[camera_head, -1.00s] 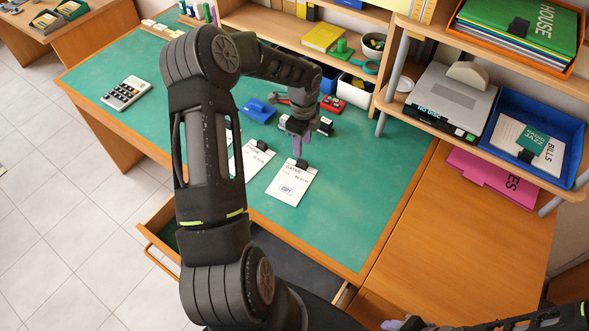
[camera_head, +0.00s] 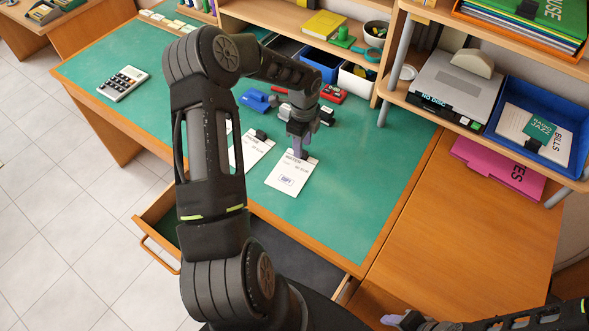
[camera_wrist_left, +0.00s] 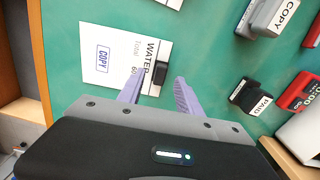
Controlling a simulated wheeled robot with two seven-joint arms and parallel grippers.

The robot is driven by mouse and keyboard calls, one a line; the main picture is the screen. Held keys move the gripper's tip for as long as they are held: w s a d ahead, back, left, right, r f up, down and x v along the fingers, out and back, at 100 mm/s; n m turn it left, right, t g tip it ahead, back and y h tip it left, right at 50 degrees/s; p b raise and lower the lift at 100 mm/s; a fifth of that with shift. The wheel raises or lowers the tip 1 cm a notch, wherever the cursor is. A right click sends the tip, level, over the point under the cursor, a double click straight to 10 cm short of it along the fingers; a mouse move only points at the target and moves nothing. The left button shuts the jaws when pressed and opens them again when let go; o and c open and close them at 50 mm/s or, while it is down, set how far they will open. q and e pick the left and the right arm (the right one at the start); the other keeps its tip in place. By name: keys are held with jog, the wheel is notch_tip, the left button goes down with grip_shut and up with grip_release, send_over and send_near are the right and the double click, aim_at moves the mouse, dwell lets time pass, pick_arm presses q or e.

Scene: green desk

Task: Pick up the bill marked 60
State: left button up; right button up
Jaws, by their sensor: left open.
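The WATER bill (camera_head: 288,182) is a white sheet lying on the green desk, with a blue COPY stamp mark. In the left wrist view the bill (camera_wrist_left: 115,52) reads "WATER Total 60", partly cut by a finger. A black clip (camera_wrist_left: 160,72) sits on its top edge. My left gripper (camera_head: 300,153) is over that clipped edge, pointing down. In the wrist view its lilac fingers (camera_wrist_left: 158,90) are apart, one on either side of the clip; contact cannot be told. My right gripper (camera_head: 400,320) shows only partly at the bottom edge.
Another clipped bill (camera_head: 250,150) lies just left, partly behind my left arm. A COPY stamp (camera_wrist_left: 275,15), a PAID stamp (camera_wrist_left: 250,97) and a red device (camera_wrist_left: 298,92) are nearby. A calculator (camera_head: 123,84) lies far left. The desk's right front is clear.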

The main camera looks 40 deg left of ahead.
pick_arm(q)
notch_tip(320, 180, down, 3)
jog(key=shift+r+b, duration=0.2)
jog(key=shift+b, duration=0.3)
jog(key=shift+c, duration=0.3)
grip_shut()
